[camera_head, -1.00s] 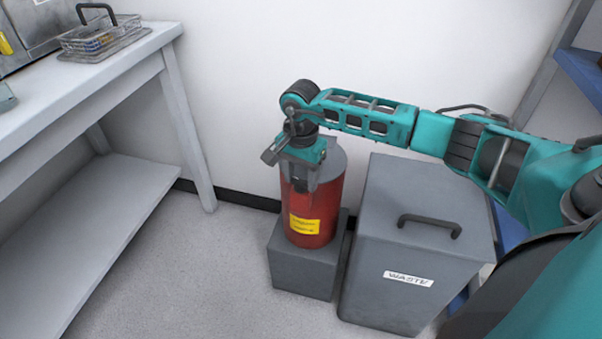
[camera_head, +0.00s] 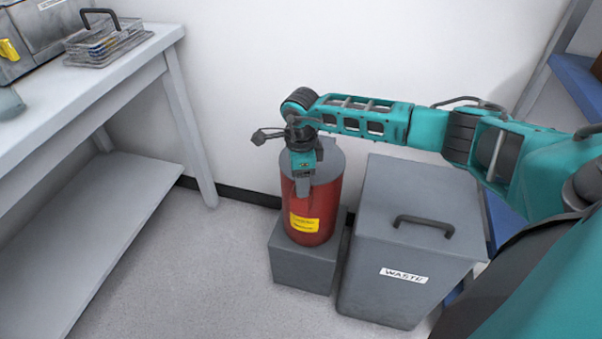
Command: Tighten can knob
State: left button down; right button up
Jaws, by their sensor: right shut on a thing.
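A red can (camera_head: 325,213) with a grey top and a yellow label stands upright on a grey block (camera_head: 303,268) on the floor. My right gripper (camera_head: 302,191) points down over the can's top, toward its left side, and is shut on the can knob. The knob itself is hidden behind the gripper and wrist. My left gripper is not in view.
A grey waste bin (camera_head: 410,230) with a handle on its lid stands close to the right of the can. A white bench (camera_head: 85,95) with a lower shelf stands at the left, bearing a wire basket (camera_head: 106,47). The floor in front is clear.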

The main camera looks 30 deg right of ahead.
jog(key=m+p, duration=0.1)
jog(key=m, duration=0.2)
jog(key=shift+r+m, duration=0.1)
jog(key=shift+m, duration=0.5)
jog(key=o, duration=1)
jog(key=shift+o, duration=0.2)
jog(key=shift+r+p, duration=0.35)
notch_tip(320, 180, up, 12)
jog(key=p, duration=0.2)
